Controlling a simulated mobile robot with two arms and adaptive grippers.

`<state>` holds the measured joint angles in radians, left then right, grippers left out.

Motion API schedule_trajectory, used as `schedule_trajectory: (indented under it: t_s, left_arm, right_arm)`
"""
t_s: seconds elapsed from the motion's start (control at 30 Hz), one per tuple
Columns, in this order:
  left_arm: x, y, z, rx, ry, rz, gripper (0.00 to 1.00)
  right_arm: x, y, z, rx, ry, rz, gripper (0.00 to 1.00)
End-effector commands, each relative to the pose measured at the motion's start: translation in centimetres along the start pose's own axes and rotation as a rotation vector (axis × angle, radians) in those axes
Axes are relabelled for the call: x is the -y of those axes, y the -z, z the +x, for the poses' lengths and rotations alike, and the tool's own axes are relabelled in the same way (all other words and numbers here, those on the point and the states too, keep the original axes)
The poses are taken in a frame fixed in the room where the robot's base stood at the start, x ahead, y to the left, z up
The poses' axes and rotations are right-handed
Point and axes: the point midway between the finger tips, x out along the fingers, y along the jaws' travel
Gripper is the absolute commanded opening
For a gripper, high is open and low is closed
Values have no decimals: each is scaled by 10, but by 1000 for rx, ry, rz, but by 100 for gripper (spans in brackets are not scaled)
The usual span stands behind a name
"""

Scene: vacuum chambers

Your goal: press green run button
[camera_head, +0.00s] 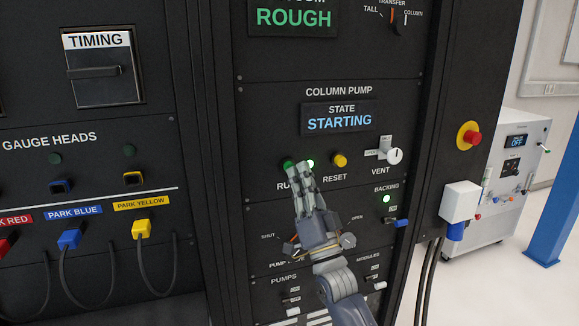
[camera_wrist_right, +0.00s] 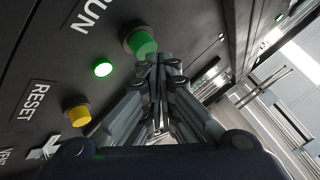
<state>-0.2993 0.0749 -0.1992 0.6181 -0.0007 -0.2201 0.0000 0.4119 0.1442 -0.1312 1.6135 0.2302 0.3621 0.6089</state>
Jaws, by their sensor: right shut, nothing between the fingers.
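The green run button (camera_head: 287,164) is on the black column pump panel (camera_head: 262,120), above a partly hidden RUN label. In the right wrist view the button (camera_wrist_right: 139,42) stands out from the panel as a round green cap. My right gripper (camera_head: 299,167) is shut and empty, its fingertips in front of the panel at the button. In the wrist view the fingertips (camera_wrist_right: 160,60) overlap the button's edge; I cannot tell whether they touch it. The state display (camera_head: 340,118) reads STARTING in blue. My left gripper is not in view.
A lit green lamp (camera_head: 311,163) sits just right of the button, then a yellow RESET button (camera_head: 340,160) and a white VENT knob (camera_head: 394,156). A red emergency knob (camera_head: 471,138) is farther right. Valve knobs and switches lie below, around my arm.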

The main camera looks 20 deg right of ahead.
Motion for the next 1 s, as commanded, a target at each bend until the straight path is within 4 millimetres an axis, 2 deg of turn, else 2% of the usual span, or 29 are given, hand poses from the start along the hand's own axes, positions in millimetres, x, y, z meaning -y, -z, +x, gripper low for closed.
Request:
schedule_trajectory:
  t_s: [0.2,0.57,1.0]
  left_arm:
    - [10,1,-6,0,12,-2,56]
    - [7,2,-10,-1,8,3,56]
    - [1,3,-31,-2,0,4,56]
  right_arm:
    - [6,6,-6,-1,1,0,0]
    - [9,9,-10,0,0,-1,0]
    - [32,31,-40,0,1,-1,0]
